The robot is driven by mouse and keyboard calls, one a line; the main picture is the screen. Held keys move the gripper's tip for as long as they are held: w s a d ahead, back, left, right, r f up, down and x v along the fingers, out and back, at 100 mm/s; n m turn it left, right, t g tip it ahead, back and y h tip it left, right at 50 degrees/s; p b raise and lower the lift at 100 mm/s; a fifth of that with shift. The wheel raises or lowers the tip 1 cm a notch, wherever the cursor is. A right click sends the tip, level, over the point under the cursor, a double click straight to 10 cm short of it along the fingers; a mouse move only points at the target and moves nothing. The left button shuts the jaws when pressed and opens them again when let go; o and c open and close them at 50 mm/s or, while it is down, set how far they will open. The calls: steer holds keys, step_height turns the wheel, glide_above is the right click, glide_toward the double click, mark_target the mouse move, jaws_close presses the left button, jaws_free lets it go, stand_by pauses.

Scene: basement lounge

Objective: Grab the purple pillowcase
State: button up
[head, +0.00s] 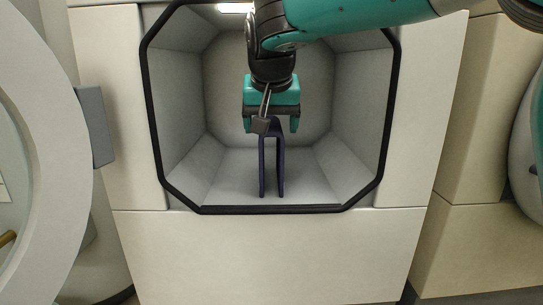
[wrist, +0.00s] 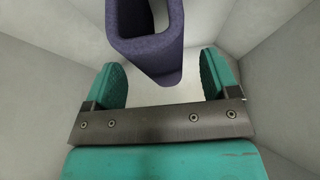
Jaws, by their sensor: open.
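The purple pillowcase (head: 281,172) stands upright on the floor of the machine's open drum, as a narrow arch shape. In the wrist view the purple pillowcase (wrist: 148,42) shows as a thick loop at the top, its rounded end lying ahead of the gap between the fingers. My gripper (head: 270,124) is inside the drum, pointing down, above and around the top of the pillowcase in the head view. In the wrist view my gripper (wrist: 163,84) has its two teal fingers apart with nothing held between them. I cannot tell whether a finger touches the cloth.
The drum opening has a black octagonal rim (head: 272,209) and grey sloping walls (head: 358,110) close around my gripper. The round door (head: 45,150) stands open at the left. Another white unit (head: 483,150) stands at the right. The drum floor beside the pillowcase is bare.

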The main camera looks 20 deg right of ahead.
steer(key=b+x, duration=0.1)
steer(key=x, duration=0.2)
steer(key=shift+w+d+f+b, duration=0.1)
steer(key=shift+w+b, duration=0.05)
steer(key=shift+b, duration=0.2)
steer(key=c, duration=1)
